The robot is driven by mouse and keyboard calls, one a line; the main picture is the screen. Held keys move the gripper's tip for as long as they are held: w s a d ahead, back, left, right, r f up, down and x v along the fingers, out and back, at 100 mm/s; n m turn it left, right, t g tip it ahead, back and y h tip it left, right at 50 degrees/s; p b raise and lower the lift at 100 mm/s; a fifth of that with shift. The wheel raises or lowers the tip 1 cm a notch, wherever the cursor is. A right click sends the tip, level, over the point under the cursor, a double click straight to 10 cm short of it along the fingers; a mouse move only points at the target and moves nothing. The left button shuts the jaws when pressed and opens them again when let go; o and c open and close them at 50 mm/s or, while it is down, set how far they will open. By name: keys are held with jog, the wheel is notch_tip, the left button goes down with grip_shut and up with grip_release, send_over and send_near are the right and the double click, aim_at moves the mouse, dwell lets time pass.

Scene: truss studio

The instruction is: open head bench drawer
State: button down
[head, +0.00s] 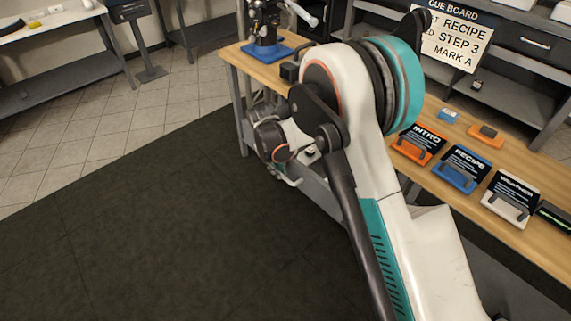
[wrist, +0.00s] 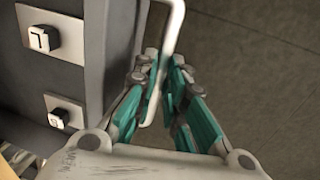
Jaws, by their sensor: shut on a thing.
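The drawer's white bar handle (wrist: 174,22) runs down the wrist view, beside a dark grey drawer front (wrist: 115,40). My gripper (wrist: 158,70), with teal fingers, is shut on this handle, one finger on each side of it. In the head view the wooden bench (head: 512,166) runs along the right, and my arm reaches down to its near side. My arm hides most of the drawer and the fingertips there. I cannot tell how far the drawer stands out.
Orange, blue and white card stands, such as the Recipe card (head: 462,166), line the bench top. A black device on a blue base (head: 267,50) stands at its far end. The dark floor mat (head: 130,230) left of the bench is clear.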

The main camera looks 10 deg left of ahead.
jog(key=shift+s+a, duration=0.15)
jog(key=shift+s, duration=0.05)
jog(key=c, duration=1.7)
grip_release()
jog(key=shift+o, duration=0.2)
notch_tip(320, 180, up, 12)
jog(key=s+a, duration=0.1)
jog(key=shift+s+a, duration=0.2)
jog(key=shift+s, duration=0.15)
jog(key=shift+f, duration=0.1)
